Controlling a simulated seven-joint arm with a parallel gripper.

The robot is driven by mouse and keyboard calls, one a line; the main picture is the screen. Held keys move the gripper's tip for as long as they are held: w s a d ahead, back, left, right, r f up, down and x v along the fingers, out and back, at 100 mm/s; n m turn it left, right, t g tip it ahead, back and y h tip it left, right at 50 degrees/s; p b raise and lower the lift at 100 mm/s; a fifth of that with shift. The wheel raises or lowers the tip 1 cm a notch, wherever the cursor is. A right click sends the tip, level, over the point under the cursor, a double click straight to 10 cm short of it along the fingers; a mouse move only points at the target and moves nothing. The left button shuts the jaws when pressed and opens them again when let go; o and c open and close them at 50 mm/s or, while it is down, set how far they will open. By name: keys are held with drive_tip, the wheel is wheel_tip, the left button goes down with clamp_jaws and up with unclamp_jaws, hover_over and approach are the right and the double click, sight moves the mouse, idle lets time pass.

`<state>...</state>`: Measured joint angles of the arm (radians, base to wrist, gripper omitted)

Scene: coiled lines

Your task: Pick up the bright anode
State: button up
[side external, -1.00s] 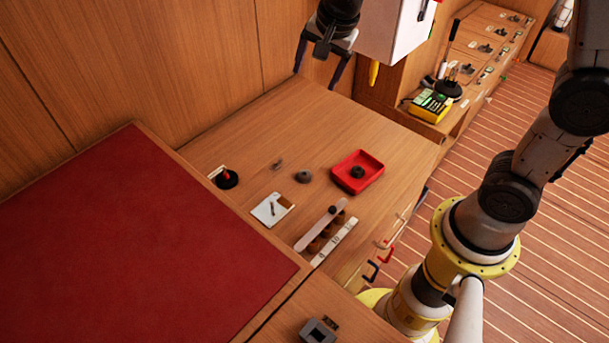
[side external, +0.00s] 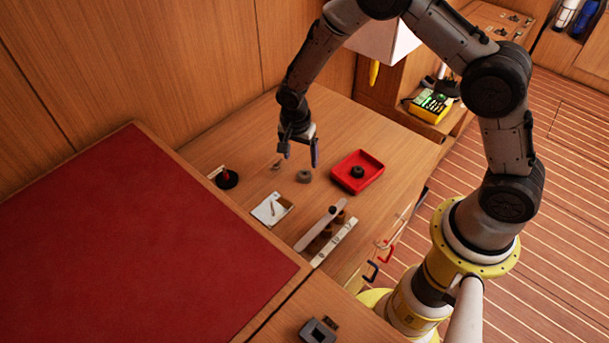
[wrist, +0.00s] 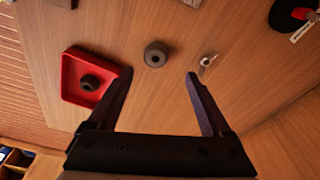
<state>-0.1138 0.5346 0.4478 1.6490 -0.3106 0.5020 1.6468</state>
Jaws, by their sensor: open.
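Two round ring-like pieces with a central hole, which look like anodes, are in view. The lighter grey one (side external: 303,176) lies on the bare wooden top and also shows in the wrist view (wrist: 155,54). The darker one (side external: 357,172) sits inside a red tray (side external: 342,183) and shows in the wrist view (wrist: 90,82). My gripper (side external: 300,156) is open and empty, pointing down above the top close to the lighter piece. In the wrist view, that piece appears beyond my gripper's fingertips (wrist: 160,75), roughly between their lines and untouched.
A small metal fitting (wrist: 207,62) lies near the lighter piece. A black round object with a red part (side external: 227,178), a white card-like plate (side external: 271,209) and a long strip on brown supports (side external: 321,226) are nearby. A wooden wall stands behind.

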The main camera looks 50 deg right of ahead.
sight(304, 170)
drive_tip(key=f, duration=0.3)
drive_tip(key=d+f, duration=0.1)
drive_tip(key=f, duration=0.1)
drive_tip(key=shift+s+f, duration=0.2)
drive_tip(key=shift+s, duration=0.15)
drive_tip(key=shift+w+f, duration=0.1)
drive_tip(key=shift+f, duration=0.45)
drive_tip(key=shift+c, duration=0.3)
clamp_jaws()
